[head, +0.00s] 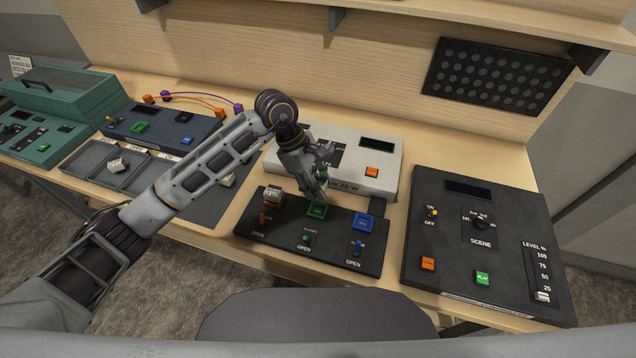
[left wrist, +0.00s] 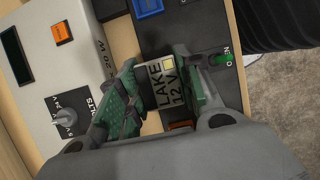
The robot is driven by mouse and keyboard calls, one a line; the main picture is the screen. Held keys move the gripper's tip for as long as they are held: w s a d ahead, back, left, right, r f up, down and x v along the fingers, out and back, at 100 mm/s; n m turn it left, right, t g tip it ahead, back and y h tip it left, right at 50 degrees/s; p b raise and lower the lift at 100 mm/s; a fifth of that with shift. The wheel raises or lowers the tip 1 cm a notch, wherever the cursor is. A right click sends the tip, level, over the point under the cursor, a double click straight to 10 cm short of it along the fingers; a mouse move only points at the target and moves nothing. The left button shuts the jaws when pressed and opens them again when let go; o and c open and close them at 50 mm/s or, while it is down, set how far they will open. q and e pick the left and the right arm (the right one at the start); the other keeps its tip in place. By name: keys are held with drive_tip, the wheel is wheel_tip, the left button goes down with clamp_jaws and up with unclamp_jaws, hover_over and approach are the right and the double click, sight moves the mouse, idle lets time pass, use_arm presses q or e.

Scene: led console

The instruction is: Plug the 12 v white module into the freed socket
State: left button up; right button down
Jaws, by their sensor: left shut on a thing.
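My left gripper (head: 320,192) points down over the green socket (head: 316,210) in the middle of the dark socket panel (head: 290,235). In the left wrist view my left gripper (left wrist: 158,75) is shut on a white module (left wrist: 172,88) marked "LAKE 12 V". The module is hidden behind the fingers in the head view. I cannot tell whether it touches the socket. An orange socket (head: 273,202) on the left bears a light module (head: 273,191). The blue socket (head: 364,222) on the right looks empty. My right gripper is not in view.
Orange, green (head: 306,238) and blue (head: 357,246) levers stand in front of the sockets. A white power supply (head: 386,155) stands behind the panel. A dark scene console (head: 450,270) is on the right. A grey tray (head: 85,165) with a loose module (head: 117,165) lies left.

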use_arm(q)
drive_tip(key=shift+d+f, duration=0.1)
drive_tip(key=shift+d, duration=0.05)
drive_tip(key=shift+f, duration=0.1)
drive_tip(key=shift+f, duration=0.55)
drive_tip(key=shift+f+b, duration=0.85)
drive_tip(key=shift+f, duration=0.9)
drive_tip(key=shift+f+b, duration=0.9)
drive_tip(key=shift+f, duration=0.25)
drive_tip(key=shift+b, duration=0.5)
drive_tip(key=shift+b, duration=0.45)
